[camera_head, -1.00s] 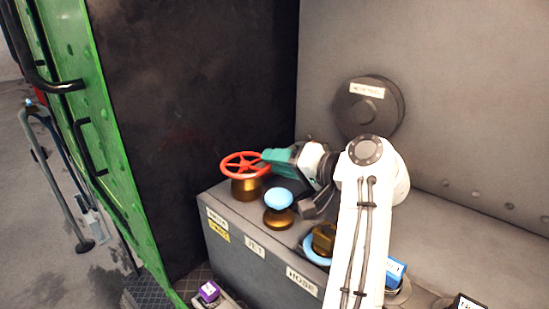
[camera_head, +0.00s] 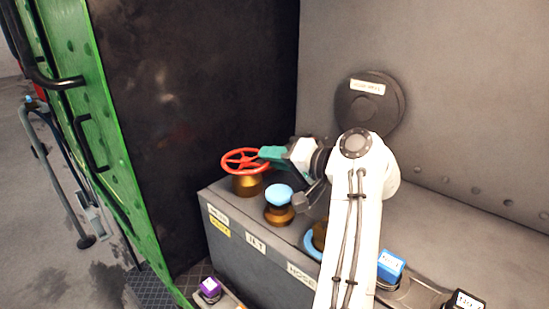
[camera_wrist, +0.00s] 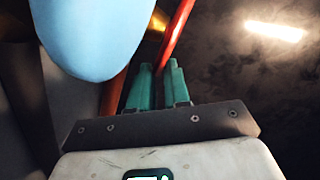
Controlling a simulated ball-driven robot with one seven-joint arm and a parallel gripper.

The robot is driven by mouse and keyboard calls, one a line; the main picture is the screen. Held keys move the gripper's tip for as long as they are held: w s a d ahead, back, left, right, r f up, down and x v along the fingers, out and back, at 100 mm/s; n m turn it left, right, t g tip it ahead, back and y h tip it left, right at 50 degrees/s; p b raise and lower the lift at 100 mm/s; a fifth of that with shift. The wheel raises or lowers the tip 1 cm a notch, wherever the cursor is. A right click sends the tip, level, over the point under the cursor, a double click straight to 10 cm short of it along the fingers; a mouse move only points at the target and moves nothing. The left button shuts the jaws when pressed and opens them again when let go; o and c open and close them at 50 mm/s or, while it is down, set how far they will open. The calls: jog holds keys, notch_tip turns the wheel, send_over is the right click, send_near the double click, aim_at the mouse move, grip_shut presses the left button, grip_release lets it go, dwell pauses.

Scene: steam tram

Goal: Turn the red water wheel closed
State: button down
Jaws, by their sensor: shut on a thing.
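The red water wheel (camera_head: 240,162) sits on a brass base (camera_head: 246,186) at the left end of the grey box top. My gripper (camera_head: 266,154), with teal fingers, reaches it from the right and is shut on the wheel's right rim. In the wrist view the teal fingers (camera_wrist: 159,82) stand close together at the red rim (camera_wrist: 177,32). The exact contact between fingertips and rim is partly hidden.
A light-blue knob (camera_head: 279,195) on a brass base stands just right of the wheel, close to my gripper. A blue ring (camera_head: 311,247) is partly behind my arm. A black wall (camera_head: 195,90) rises behind the wheel. A round dark cover (camera_head: 370,105) is on the grey wall.

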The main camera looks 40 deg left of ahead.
jog(key=shift+f, duration=0.25)
jog(key=shift+s+d+f+m+t+p, duration=0.1)
jog(key=shift+s+d+m+t+p, duration=0.05)
jog(key=shift+m+t+p, duration=0.35)
jog(key=shift+s+d+f+m+t+p, duration=0.15)
jog(key=shift+m+t, duration=0.15)
jog(key=shift+t, duration=0.3)
jog(key=c, duration=1.2)
grip_release()
jog(key=shift+w, duration=0.1)
jog(key=shift+r, duration=0.2)
jog(key=b+v, duration=0.2)
jog(key=v, duration=0.9)
jog(key=shift+a+r, duration=0.1)
jog(key=shift+o, duration=0.3)
